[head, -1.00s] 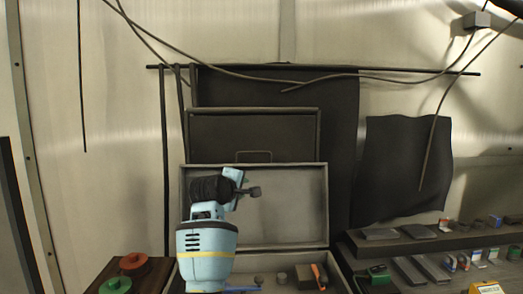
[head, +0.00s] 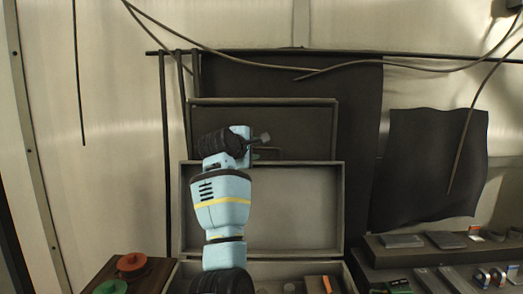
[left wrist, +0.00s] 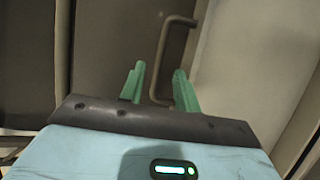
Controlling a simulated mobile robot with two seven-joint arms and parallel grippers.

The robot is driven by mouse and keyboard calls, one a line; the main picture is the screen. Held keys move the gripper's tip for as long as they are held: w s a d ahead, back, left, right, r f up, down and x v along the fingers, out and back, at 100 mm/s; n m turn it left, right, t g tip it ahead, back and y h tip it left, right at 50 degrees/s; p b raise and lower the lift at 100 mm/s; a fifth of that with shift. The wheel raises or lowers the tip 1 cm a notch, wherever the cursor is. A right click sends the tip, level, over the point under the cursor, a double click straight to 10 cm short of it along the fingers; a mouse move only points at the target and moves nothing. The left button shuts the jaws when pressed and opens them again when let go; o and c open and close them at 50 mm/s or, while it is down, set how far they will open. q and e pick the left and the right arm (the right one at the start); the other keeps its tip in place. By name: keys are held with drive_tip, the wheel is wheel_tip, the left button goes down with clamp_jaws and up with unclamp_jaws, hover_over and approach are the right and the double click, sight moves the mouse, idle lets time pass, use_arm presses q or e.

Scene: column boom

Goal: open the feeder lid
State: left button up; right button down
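The feeder lid appears to be the dark framed panel (head: 300,125) on the back wall, upright and closed-looking behind the open grey case. Its bar handle (head: 275,150) is near the lower edge, partly hidden by my left gripper (head: 257,154). In the left wrist view the handle (left wrist: 162,45) extends between and beyond the green fingers of my left gripper (left wrist: 158,82). The fingers are apart, one on each side of the bar; I cannot tell whether they touch it. The lid (left wrist: 110,45) fills the left of that view. My right gripper is not in view.
The open case (head: 300,205) has its lid raised below the panel. A red spool (head: 132,262) and green spool (head: 110,287) sit at lower left. Shelves with small boxes (head: 403,241) are at right. Dark cloth (head: 425,165) and cables hang behind.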

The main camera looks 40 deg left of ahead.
sight(260, 149)
use_arm(q)
drive_tip(key=shift+x, duration=2.95)
clamp_jaws()
